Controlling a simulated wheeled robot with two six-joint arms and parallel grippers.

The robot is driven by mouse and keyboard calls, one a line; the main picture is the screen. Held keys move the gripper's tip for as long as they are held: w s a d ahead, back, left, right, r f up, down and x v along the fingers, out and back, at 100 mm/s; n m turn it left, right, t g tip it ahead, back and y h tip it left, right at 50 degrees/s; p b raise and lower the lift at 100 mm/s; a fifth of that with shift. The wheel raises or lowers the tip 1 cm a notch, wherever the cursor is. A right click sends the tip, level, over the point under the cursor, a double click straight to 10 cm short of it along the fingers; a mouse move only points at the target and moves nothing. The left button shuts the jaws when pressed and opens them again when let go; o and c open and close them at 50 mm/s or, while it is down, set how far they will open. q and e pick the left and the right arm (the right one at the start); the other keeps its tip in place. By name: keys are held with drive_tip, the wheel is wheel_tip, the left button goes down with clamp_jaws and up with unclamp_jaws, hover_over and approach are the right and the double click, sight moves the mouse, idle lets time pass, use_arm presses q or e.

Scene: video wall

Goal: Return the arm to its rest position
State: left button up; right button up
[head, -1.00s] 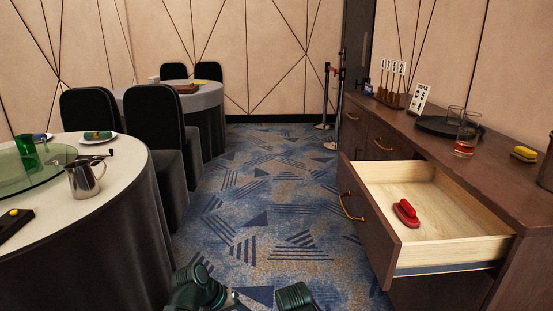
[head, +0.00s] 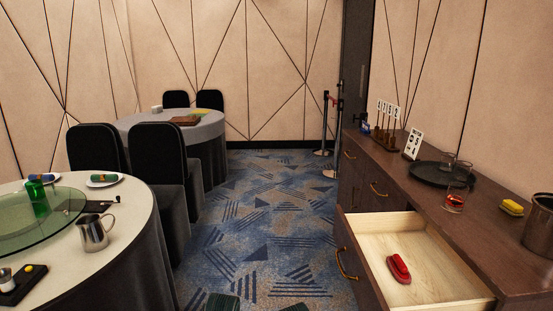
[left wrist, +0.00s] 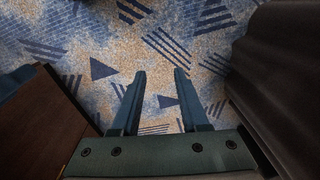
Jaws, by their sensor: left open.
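My left gripper (left wrist: 160,73) shows in the left wrist view with its two fingers apart and nothing between them. Only patterned carpet (left wrist: 190,35) lies beyond the fingertips. In the head view, only small dark green parts of my own arm show at the bottom edge, and no gripper fingers can be made out there. My right gripper is in neither view.
A sideboard (head: 420,175) stands at the right with an open drawer (head: 470,285) holding a red object (head: 398,268). A round table (head: 130,205) and black chairs (head: 158,150) stand at the left. The carpet aisle (head: 275,225) between them is clear.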

use_arm(q)
drive_tip(key=s+d+r+m+p, duration=0.1)
drive_tip(key=s+d+r+p, duration=0.1)
drive_tip(key=r+p, duration=0.8)
drive_tip(key=s+d+r+m+p, duration=0.1)
drive_tip(key=d+r+p, duration=0.3)
drive_tip(key=r+p, duration=0.7)
wheel_tip(320, 180, up, 2)
drive_tip(key=shift+s+d+r+y, duration=0.15)
drive_tip(key=shift+s+r+y, duration=0.1)
drive_tip(key=shift+s+y, duration=0.2)
